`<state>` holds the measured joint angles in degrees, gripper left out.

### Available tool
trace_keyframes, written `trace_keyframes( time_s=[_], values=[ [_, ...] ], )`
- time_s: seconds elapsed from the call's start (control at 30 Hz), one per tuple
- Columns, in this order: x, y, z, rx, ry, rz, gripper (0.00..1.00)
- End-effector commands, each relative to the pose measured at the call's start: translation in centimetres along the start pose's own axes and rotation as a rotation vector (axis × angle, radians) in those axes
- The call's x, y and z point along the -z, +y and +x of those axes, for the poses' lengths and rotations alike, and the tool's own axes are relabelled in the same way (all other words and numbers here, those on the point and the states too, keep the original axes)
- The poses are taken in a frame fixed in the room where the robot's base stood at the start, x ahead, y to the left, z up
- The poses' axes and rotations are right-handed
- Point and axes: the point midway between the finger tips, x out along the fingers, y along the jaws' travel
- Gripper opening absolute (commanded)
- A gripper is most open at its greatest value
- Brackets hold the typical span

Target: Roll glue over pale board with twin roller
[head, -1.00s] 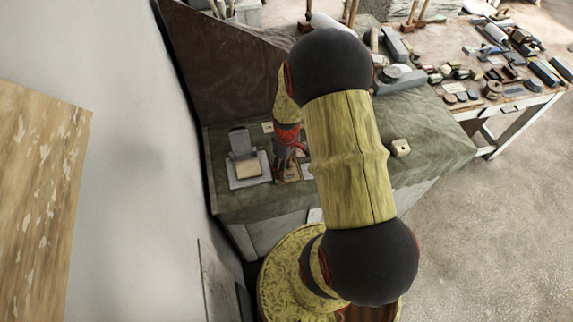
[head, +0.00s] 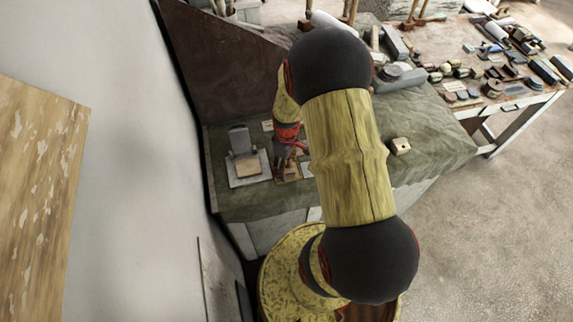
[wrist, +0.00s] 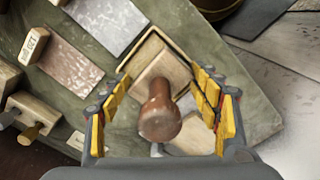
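My gripper (wrist: 160,110) is open in the wrist view, with yellow pads on both fingers. A brown turned wooden handle (wrist: 160,112) stands between the fingers, apart from both pads. It rises from a pale wooden block inside a thin dark-edged frame (wrist: 128,62). I cannot tell whether this is the twin roller; its underside is hidden. A pale piece (wrist: 192,132) lies close by, partly behind the right finger; I cannot tell whether it is the board. In the head view my gripper (head: 286,172) is low over the green bench (head: 240,205), partly hidden by my arm.
A grey glossy plate (wrist: 106,22), a brown plate (wrist: 70,65) and a small lettered block (wrist: 34,46) lie nearby. A wooden block with brass pegs (wrist: 35,115) is at left. A grey stand (head: 240,142) and pale cube (head: 400,146) are on the bench; a tool-covered table stands behind right.

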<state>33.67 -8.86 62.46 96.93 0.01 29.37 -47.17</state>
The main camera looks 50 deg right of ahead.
Motion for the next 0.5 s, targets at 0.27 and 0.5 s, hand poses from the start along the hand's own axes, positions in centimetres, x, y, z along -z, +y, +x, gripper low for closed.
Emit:
trace_keyframes(
  time_s=[0.27,0.5],
  values=[
    [0.14,0.14,-0.06,-0.003,0.003,0.000,0.14],
    [0.33,0.33,-0.11,-0.008,0.007,-0.001,0.14]
  ],
)
